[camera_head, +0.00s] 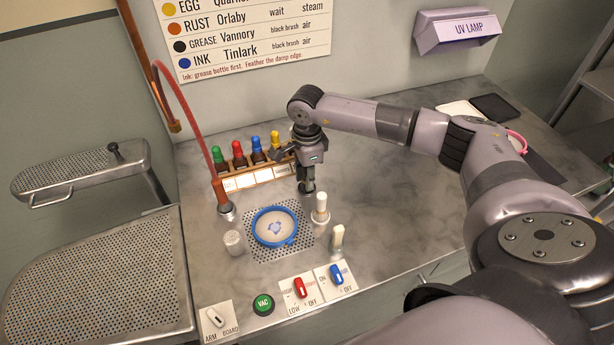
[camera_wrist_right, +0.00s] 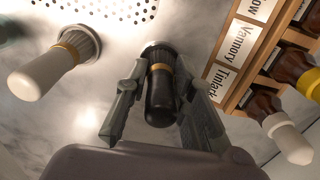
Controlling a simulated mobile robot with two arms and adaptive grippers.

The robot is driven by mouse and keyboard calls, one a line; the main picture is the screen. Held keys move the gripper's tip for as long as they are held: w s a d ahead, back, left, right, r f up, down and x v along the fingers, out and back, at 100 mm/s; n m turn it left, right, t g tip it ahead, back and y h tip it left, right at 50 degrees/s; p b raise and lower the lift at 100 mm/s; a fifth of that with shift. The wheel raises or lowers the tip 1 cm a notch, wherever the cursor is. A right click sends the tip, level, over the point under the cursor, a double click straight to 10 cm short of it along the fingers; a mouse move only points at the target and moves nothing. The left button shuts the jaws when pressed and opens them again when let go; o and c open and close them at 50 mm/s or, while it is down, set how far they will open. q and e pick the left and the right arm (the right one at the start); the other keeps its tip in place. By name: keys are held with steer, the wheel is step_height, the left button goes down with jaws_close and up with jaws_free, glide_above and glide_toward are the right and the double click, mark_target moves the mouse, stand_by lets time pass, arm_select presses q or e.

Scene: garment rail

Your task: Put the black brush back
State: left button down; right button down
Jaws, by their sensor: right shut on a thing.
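The black brush (camera_wrist_right: 160,97) has a black handle and a gold band, and shows between the fingers in the right wrist view. My right gripper (camera_wrist_right: 160,105) is shut on its handle. In the head view my right gripper (camera_head: 306,186) points down at the counter, behind the white-handled brush and in front of the bottle rack. The brush is mostly hidden by the fingers there. Its far end is close to the counter; I cannot tell whether it touches. My left gripper is not in view.
A white-handled brush (camera_wrist_right: 48,68) stands close by. The bottle rack (camera_head: 238,184) with several capped bottles is behind the gripper. A blue hoop (camera_head: 257,239) lies on the perforated plate. Switches (camera_head: 301,288) line the front edge. The counter at right (camera_head: 410,215) is clear.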

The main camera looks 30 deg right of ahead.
steer(key=c, duration=1.3)
jaws_free()
steer(key=shift+o, duration=0.3)
steer(key=shift+o, duration=1.3)
steer(key=shift+r, duration=0.1)
steer(key=shift+r+p, duration=2.2)
steer(key=shift+r, duration=1.5)
steer(key=shift+f, duration=0.1)
